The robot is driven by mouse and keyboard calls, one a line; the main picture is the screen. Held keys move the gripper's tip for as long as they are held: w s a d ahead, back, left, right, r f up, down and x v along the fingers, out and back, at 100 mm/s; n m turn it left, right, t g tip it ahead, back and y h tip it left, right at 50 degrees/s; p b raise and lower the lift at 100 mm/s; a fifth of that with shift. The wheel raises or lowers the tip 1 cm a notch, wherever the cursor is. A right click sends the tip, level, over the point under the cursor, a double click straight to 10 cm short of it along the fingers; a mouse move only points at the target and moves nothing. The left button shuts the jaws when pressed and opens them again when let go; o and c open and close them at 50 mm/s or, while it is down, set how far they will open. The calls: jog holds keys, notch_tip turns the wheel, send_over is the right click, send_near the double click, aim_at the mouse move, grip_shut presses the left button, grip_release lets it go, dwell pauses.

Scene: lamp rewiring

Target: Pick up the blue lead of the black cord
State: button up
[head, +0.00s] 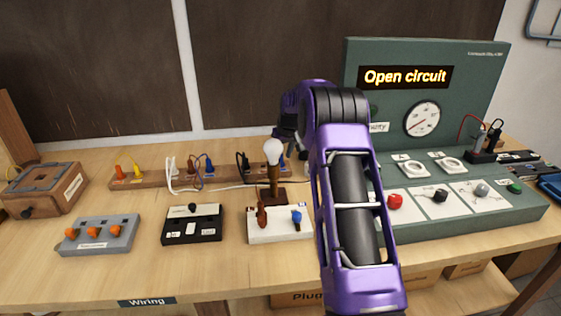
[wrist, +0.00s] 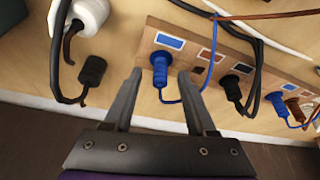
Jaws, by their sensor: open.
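In the wrist view, a blue plug (wrist: 160,70) with a thin blue wire sits at a wooden rail (wrist: 205,35), below a blue label. My gripper (wrist: 161,73) is open, with one finger on each side of this plug and visible gaps between. A black plug (wrist: 232,90) with a black cord stands to its right, and another blue plug (wrist: 276,106) lies farther right. I cannot trace which cord the middle blue wire joins. In the head view, my purple arm and the lamp partly hide the right part of the rail (head: 140,181).
A white bulb (head: 272,151) stands on a brown holder in front of the rail. A white block (head: 262,237) with a blue knob, a black box (head: 192,224) and a green panel (head: 425,95) reading "Open circuit" are nearby.

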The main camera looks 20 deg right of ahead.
jog(key=shift+w+f, duration=0.3)
jog(key=shift+f, duration=0.3)
grip_shut()
jog(key=shift+r, duration=0.1)
